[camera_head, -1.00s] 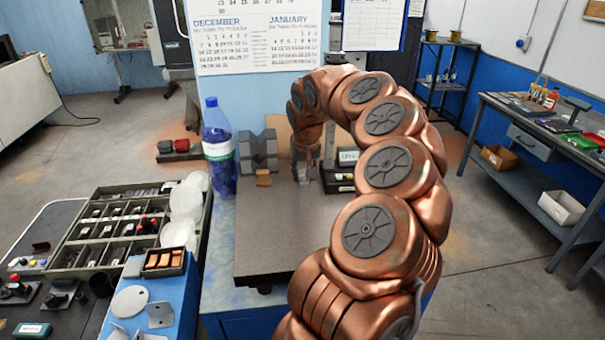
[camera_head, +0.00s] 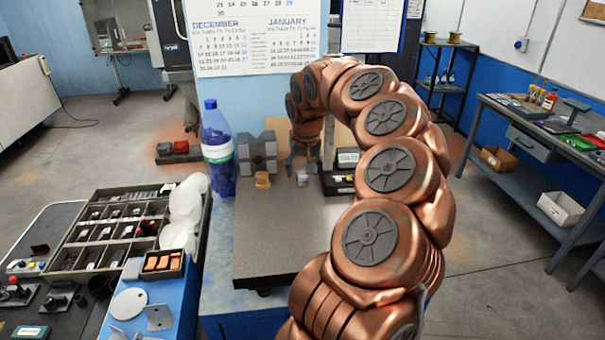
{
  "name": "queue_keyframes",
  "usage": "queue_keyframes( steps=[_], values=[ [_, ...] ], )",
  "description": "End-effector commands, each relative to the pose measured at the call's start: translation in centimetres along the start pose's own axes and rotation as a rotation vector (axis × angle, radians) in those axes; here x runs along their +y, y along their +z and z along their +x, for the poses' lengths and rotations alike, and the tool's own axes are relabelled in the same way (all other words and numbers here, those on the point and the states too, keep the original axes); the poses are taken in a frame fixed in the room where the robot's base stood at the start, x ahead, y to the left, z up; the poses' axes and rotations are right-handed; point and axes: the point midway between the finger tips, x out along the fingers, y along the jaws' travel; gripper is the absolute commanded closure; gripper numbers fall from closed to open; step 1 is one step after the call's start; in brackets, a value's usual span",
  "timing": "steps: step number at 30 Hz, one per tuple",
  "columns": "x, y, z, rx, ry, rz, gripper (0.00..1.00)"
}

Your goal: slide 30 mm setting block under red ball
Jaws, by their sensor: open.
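My gripper (camera_head: 303,160) is open and points down over the far part of the dark surface plate (camera_head: 285,235). A small pale grey block (camera_head: 302,179) stands on the plate just below the fingertips, apparently clear of them. I cannot read its size, so I cannot tell whether it is the 30 mm setting block. A small orange-brown piece (camera_head: 262,180) stands to its left, in front of a dark grey V-shaped block (camera_head: 257,152). I cannot make out a red ball on the plate; my arm hides part of its right side.
A blue-capped bottle (camera_head: 218,150) stands at the plate's left. Dark labelled boxes (camera_head: 340,184) stand right of the gripper, close to my arm. A compartment tray (camera_head: 72,228) and a blue stand (camera_head: 170,318) lie to the left. The plate's front left is clear.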

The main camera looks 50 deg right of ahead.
Motion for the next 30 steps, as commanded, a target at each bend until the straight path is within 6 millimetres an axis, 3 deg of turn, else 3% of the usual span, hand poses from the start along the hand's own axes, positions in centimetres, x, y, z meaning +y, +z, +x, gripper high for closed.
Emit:
queue_keyframes(
  steps=[6,15,30],
  values=[
    [0.0,0.0,-4.4,0.004,0.000,0.000,0.40],
    [0.0,-0.1,-8.7,0.002,0.000,0.001,0.40],
    [-0.1,0.1,-9.6,-0.002,-0.001,-0.001,0.40]
  ],
)
